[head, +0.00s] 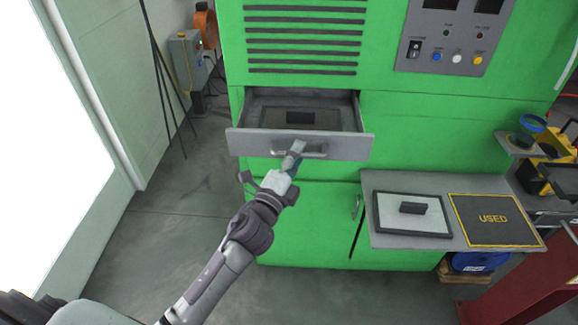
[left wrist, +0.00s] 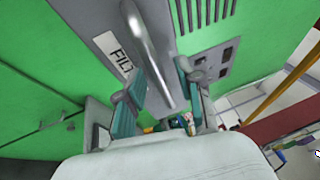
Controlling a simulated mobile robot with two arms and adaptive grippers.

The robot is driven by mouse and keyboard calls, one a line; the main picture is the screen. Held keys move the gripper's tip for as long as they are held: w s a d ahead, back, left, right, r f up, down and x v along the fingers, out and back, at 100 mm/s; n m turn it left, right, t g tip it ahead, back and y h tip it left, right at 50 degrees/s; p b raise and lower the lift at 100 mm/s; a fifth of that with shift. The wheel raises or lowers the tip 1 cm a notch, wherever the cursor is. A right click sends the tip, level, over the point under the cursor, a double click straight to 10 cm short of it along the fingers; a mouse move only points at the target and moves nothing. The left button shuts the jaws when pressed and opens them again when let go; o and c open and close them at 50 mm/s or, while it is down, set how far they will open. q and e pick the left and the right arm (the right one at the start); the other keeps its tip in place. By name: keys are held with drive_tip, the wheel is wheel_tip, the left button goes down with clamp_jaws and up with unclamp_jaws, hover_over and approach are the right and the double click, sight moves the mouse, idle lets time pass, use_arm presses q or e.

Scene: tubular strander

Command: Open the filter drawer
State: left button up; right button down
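The grey filter drawer (head: 345,148) in the green cabinet is pulled out, and its inside shows from above. A dark rectangular piece (head: 300,117) lies in the drawer. The drawer's bar handle (head: 318,151) is on its front; in the left wrist view the handle (left wrist: 150,50) runs down between my fingers, beside a partly visible label (left wrist: 114,52). My left gripper (head: 294,155) is at the handle. In the left wrist view my left gripper (left wrist: 160,95) has its fingers apart, with gaps beside the bar. My right gripper is not in view.
A grey shelf (head: 375,240) to the right of the drawer holds a framed filter panel (head: 411,214) with a black grip and a dark mat marked USED (head: 492,219). A control panel (head: 452,38) is above. Open floor (head: 180,200) lies to the left.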

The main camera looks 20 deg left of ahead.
use_arm(q)
drive_tip(key=v, duration=1.1)
drive_tip(key=shift+s, duration=0.25)
drive_tip(key=s+f+n+g+y, duration=0.1)
drive_tip(key=s+f+n+g, duration=0.2)
drive_tip(key=f, duration=1)
drive_tip(key=s+a+f+n+g, duration=0.1)
drive_tip(key=s+f+n+g, duration=0.2)
drive_tip(key=f, duration=1)
drive_tip(key=s+f+n+g+y, duration=0.1)
drive_tip(key=s+f+n+g, duration=0.25)
drive_tip(key=f, duration=0.95)
drive_tip(key=s+a+f+n+g, duration=0.1)
drive_tip(key=s+f+n+g, duration=0.1)
drive_tip(key=s+f, duration=0.4)
drive_tip(key=s+a+f+n+g, duration=0.1)
drive_tip(key=s+f+n+g, duration=0.2)
drive_tip(key=s+f, duration=0.4)
drive_tip(key=s+a+f+n+g, duration=0.1)
drive_tip(key=s+f+n+g, duration=0.2)
drive_tip(key=s+f, duration=0.4)
drive_tip(key=s+g, duration=0.1)
drive_tip(key=s, duration=0.8)
drive_tip(key=shift+s+a+b, duration=0.35)
drive_tip(key=shift+s+a, duration=0.05)
